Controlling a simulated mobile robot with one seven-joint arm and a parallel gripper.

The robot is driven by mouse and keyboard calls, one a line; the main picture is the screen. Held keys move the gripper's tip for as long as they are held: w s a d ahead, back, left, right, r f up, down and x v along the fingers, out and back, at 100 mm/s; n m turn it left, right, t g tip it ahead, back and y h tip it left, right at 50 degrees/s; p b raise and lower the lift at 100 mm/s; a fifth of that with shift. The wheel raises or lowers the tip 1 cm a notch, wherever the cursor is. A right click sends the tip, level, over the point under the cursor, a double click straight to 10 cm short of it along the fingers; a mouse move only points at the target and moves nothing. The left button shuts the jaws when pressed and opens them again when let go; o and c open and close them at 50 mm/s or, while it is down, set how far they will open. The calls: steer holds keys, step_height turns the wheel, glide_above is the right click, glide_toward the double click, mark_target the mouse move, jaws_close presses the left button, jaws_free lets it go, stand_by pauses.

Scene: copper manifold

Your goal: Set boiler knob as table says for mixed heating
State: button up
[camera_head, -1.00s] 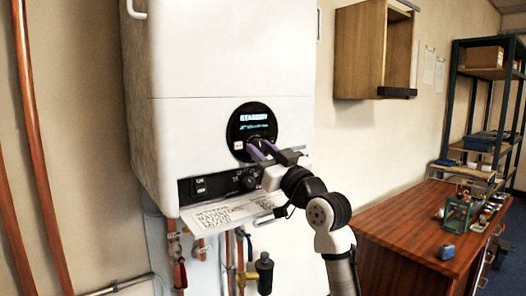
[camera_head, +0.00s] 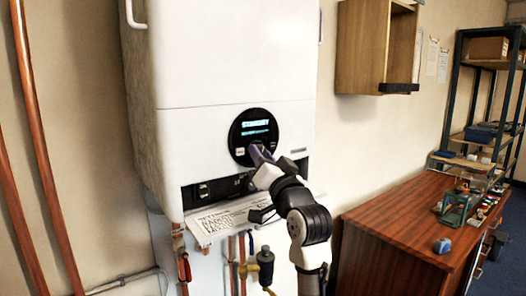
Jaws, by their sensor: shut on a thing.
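The white boiler (camera_head: 205,135) hangs on the wall, with a round black display (camera_head: 254,128) showing lit blue-white text too small to read. Below the display is a dark control strip (camera_head: 205,192) with switches. The knob that showed on this strip is now hidden behind my gripper and wrist. A pale flap with a printed table (camera_head: 222,219) hangs open under the strip; its text is not legible.
Copper pipes (camera_head: 45,150) run up the wall at the left. Pipes and valves (camera_head: 265,262) hang below the boiler.

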steer(key=shift+m, duration=0.3)
steer(key=o, duration=0.7)
steer(key=b+v, duration=0.4)
steer(key=v, duration=1)
steer(key=shift+b, duration=0.3)
steer(key=shift+r, duration=0.1)
